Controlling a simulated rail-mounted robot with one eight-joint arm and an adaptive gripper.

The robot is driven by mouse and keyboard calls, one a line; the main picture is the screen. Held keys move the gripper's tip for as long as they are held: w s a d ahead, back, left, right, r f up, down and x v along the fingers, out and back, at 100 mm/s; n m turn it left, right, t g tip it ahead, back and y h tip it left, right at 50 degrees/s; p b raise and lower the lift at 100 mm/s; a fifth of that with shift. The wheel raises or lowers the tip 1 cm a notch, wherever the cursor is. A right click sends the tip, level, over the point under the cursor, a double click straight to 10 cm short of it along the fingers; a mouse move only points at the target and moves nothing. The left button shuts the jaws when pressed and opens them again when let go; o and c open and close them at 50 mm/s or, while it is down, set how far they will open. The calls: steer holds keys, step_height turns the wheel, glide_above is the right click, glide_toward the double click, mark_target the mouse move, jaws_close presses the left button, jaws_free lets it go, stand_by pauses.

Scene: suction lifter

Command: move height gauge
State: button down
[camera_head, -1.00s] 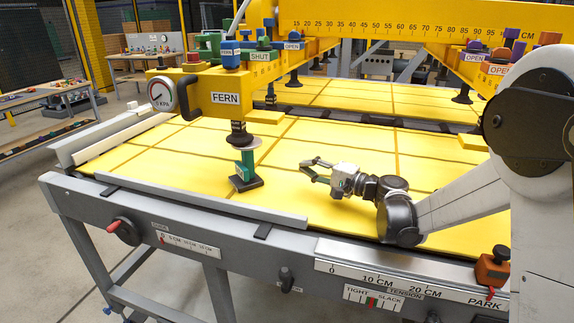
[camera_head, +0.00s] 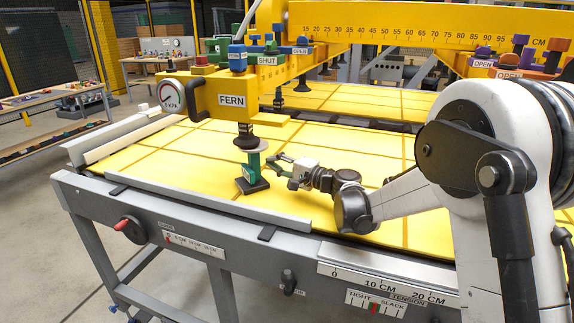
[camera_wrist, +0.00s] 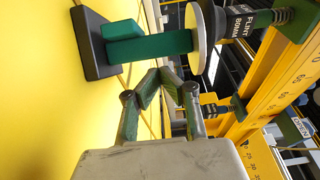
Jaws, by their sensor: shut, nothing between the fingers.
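The height gauge (camera_head: 252,178) is a green upright post on a black base. It stands on the yellow sheet at the front left, directly under the black suction cup with a pale disc (camera_head: 247,145) of the lifter's FERN corner. Whether its top touches the disc is hard to tell. My gripper (camera_head: 273,163) is just right of the post, with its fingers pointing at it. In the wrist view my gripper (camera_wrist: 160,73) has its fingers drawn together, empty, beside the green post (camera_wrist: 165,48). The black base (camera_wrist: 95,42) is at upper left there.
The yellow lifter frame (camera_head: 400,25) with its scale and coloured knobs spans above the table. A grey rail (camera_head: 215,204) edges the front. The yellow sheet (camera_head: 150,150) is clear left of the gauge. In the wrist view, the cup assembly (camera_wrist: 240,20) is close by.

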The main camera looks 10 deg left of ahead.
mark_target(259, 162)
steer(key=shift+s+a, duration=0.25)
steer(key=shift+a, duration=0.4)
steer(key=shift+s+a+f+b, duration=0.1)
steer(key=shift+s+a+b, duration=0.15)
steer(key=shift+a, duration=0.25)
steer(key=shift+s+a+b, duration=0.15)
steer(key=shift+s+a, duration=0.1)
steer(key=shift+a, duration=0.25)
